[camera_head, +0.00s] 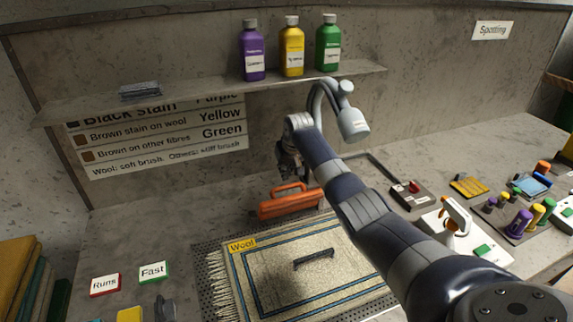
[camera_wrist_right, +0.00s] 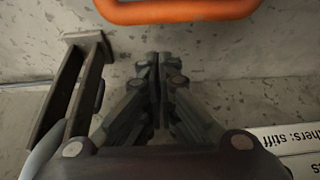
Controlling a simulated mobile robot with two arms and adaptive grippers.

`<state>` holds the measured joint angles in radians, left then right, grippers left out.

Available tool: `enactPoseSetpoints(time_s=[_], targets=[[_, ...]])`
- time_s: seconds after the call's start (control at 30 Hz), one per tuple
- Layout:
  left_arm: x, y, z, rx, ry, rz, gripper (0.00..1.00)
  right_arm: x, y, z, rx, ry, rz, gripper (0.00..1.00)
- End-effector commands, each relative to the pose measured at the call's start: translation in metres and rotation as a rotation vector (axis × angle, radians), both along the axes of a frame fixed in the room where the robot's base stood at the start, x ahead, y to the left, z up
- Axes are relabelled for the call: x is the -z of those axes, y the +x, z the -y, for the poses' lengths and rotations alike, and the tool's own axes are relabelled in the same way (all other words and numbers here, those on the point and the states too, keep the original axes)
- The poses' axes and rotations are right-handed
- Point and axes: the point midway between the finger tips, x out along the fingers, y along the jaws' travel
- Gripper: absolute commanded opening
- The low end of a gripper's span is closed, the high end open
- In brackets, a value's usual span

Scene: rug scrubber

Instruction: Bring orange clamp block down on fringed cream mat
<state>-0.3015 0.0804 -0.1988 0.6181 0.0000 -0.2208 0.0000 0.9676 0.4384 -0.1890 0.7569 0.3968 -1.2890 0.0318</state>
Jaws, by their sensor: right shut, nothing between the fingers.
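The orange clamp block (camera_head: 288,207), with a loop handle on top, stands at the back edge of the fringed cream mat (camera_head: 275,281). The mat lies flat, with blue border lines, a yellow "Wool" tag and its fringe at the left. My right gripper (camera_head: 289,172) is above and behind the block, partly hidden by my arm. In the right wrist view its fingers (camera_wrist_right: 160,62) are closed together and empty. The orange handle (camera_wrist_right: 180,12) crosses the top of that view, apart from the fingertips.
A dark bar (camera_head: 313,260) lies on the mat. A grey lamp-like head (camera_head: 352,125) hangs behind my right arm. A shelf (camera_head: 200,89) holds purple, yellow and green bottles. "Runs" (camera_head: 105,284) and "Fast" (camera_head: 154,271) cards are front left. Tools and coloured bottles crowd the right.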

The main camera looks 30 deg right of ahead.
Motion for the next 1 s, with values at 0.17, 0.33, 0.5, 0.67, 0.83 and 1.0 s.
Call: enactPoseSetpoints(time_s=[0.17, 0.33, 0.5, 0.67, 0.83, 1.0], targets=[[-0.014, 0.003, 0.000, 0.000, 0.000, 0.005, 0.40, -0.003, -0.010, -0.002, -0.002, -0.003, 0.000, 0.00], [-0.025, 0.005, 0.000, 0.000, -0.001, 0.008, 0.40, -0.006, -0.023, -0.005, -0.001, -0.002, 0.000, 0.00], [-0.032, 0.004, 0.001, 0.001, -0.001, 0.007, 0.40, -0.008, -0.033, -0.007, -0.001, -0.001, 0.001, 0.00], [-0.033, 0.004, 0.001, 0.001, -0.001, 0.007, 0.40, -0.007, -0.037, -0.009, 0.000, 0.000, 0.000, 0.00], [-0.033, 0.004, 0.001, 0.001, -0.001, 0.007, 0.40, -0.007, -0.037, -0.009, 0.000, 0.000, 0.001, 0.00], [-0.033, 0.004, 0.001, 0.002, -0.001, 0.006, 0.40, -0.007, -0.037, -0.009, -0.001, -0.001, 0.001, 0.00]])
